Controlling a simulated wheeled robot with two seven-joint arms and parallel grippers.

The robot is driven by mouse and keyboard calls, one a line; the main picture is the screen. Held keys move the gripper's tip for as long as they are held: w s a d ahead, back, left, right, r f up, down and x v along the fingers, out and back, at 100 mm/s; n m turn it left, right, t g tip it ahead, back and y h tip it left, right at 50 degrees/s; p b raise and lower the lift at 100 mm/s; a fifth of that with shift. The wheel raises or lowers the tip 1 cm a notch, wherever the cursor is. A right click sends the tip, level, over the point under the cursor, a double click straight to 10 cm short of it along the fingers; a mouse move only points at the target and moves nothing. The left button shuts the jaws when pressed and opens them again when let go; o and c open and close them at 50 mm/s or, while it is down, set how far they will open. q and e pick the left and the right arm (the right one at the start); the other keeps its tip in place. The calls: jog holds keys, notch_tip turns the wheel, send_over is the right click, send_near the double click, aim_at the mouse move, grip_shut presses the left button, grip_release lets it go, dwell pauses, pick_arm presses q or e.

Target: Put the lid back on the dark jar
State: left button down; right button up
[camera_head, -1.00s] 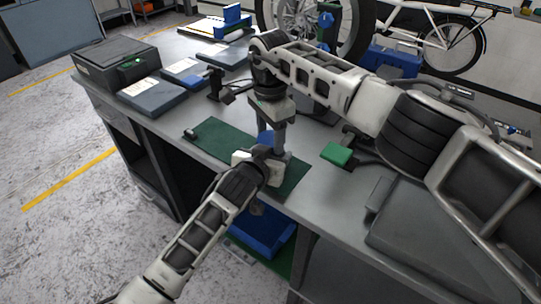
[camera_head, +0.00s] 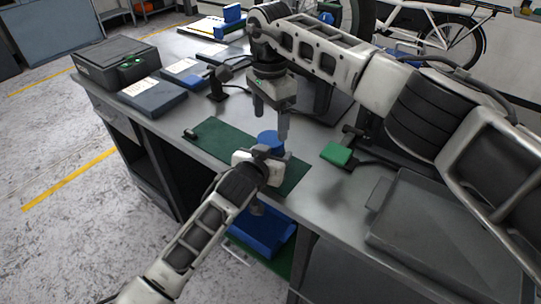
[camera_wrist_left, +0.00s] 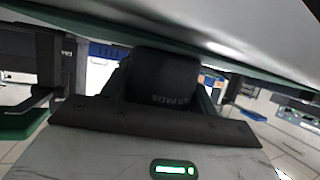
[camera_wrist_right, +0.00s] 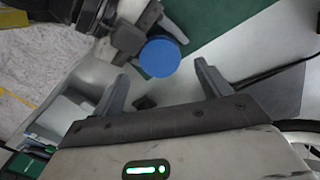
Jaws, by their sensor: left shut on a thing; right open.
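The dark jar (camera_wrist_left: 165,78) stands between the fingers of my left gripper (camera_wrist_left: 163,92), which is shut on it. In the head view my left gripper (camera_head: 266,156) is at the front part of the green mat and hides most of the jar. The round blue lid (camera_head: 270,138) sits at the jar's top, and it also shows in the right wrist view (camera_wrist_right: 160,56). It looks seated, but I cannot tell how tightly. My right gripper (camera_head: 271,122) is open and empty just above the lid, pointing down, with its fingers apart from it.
The green mat (camera_head: 215,142) lies on the grey workbench. A green block (camera_head: 337,154) and a grey tray (camera_head: 430,235) are to the right. A black case (camera_head: 117,64) and flat boxes are at the left. A blue bin (camera_head: 255,232) is below the bench edge.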

jog(key=o, duration=0.5)
notch_tip(320, 180, up, 12)
dwell(0.3)
pick_arm(q)
jog(key=shift+c, duration=1.8)
grip_release()
jog(key=v, duration=1.6)
jog(key=shift+p, duration=0.3)
pick_arm(e)
jog(key=shift+r, duration=0.25)
